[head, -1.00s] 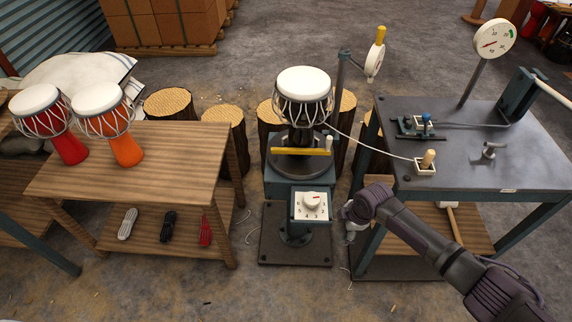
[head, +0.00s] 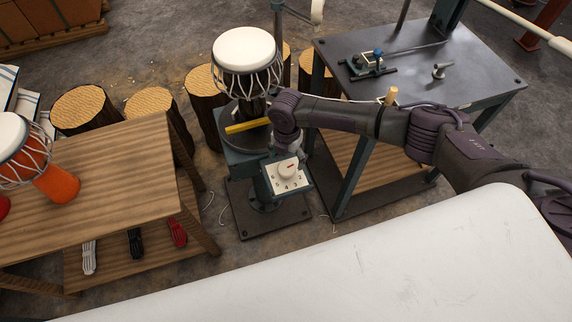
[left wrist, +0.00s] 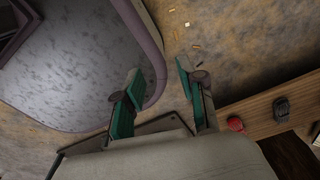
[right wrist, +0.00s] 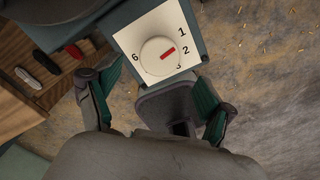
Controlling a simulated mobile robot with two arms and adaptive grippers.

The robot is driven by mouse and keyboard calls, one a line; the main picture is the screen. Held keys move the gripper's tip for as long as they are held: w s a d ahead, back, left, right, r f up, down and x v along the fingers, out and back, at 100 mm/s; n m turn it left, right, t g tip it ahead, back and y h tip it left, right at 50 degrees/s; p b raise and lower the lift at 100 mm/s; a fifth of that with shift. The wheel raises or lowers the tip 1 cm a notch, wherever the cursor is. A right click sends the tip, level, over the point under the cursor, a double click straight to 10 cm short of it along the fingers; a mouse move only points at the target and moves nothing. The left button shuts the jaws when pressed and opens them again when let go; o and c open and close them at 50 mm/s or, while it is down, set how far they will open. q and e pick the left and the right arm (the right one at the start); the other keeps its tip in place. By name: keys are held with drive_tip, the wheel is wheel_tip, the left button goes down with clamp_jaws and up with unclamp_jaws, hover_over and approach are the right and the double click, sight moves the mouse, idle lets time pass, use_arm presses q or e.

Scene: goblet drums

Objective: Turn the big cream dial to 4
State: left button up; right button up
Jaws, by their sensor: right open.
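The big cream dial (head: 287,168) is a round knob on a white numbered plate (head: 270,183), on the front of the drum stand. In the right wrist view the dial (right wrist: 155,63) has a red mark pointing between 1 and 2; the 4 and 5 are not visible there. My right gripper (right wrist: 155,80) is open, with its fingers spread to either side below the dial and nothing between them. In the head view the right gripper (head: 284,142) is just above the plate, partly hidden by its wrist. My left gripper (left wrist: 160,68) is open and empty over the floor, away from the dial.
A white-topped goblet drum (head: 246,50) sits on the stand above the dial. A wooden table (head: 110,165) stands to the left, a dark metal bench (head: 470,75) to the right. My right arm crosses in front of the bench. Log stools (head: 152,105) stand behind.

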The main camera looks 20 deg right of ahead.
sight(287, 168)
wheel_tip(287, 168, down, 4)
drive_tip(key=shift+f, duration=0.65)
use_arm(q)
drive_tip(key=shift+w+a, duration=0.5)
drive_tip(key=shift+w, duration=0.2)
drive_tip(key=shift+f, duration=0.1)
use_arm(e)
drive_tip(key=c, duration=1.2)
use_arm(q)
drive_tip(key=shift+s+d, duration=0.15)
drive_tip(key=shift+s, duration=0.1)
use_arm(e)
drive_tip(key=shift+o, duration=0.2)
